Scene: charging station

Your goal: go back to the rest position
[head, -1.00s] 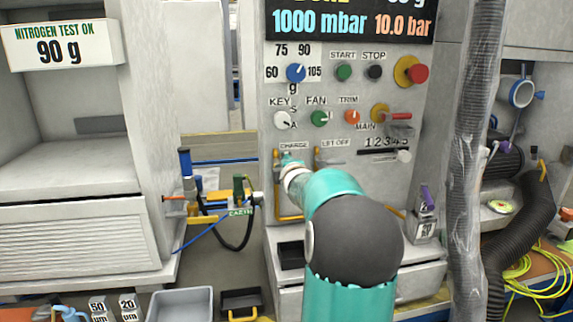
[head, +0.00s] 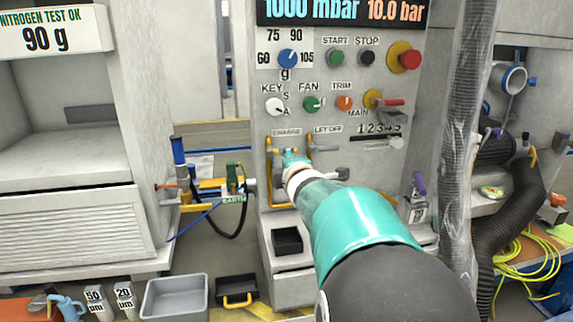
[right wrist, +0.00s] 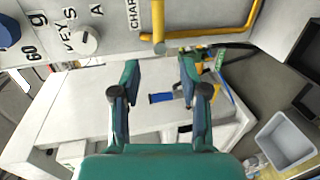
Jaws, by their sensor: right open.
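My right gripper (right wrist: 160,95) is open in the right wrist view, with its two teal and dark fingers apart and nothing between them. In the head view my teal right arm comes in from the lower right, and its end is near the charge fitting (head: 294,154) on the grey control panel (head: 385,165). The arm hides part of the panel there, and the fingers are hard to make out. In the right wrist view the panel's yellow bar (right wrist: 208,34) lies beyond the fingertips. My left gripper is out of view.
The panel carries a key knob (head: 274,106), a blue dial (head: 288,58) and a red stop button (head: 410,59). A ribbed vertical hose (head: 462,150) stands right of my arm. A grey bin (head: 175,298) and a black tray (head: 237,290) lie low in front.

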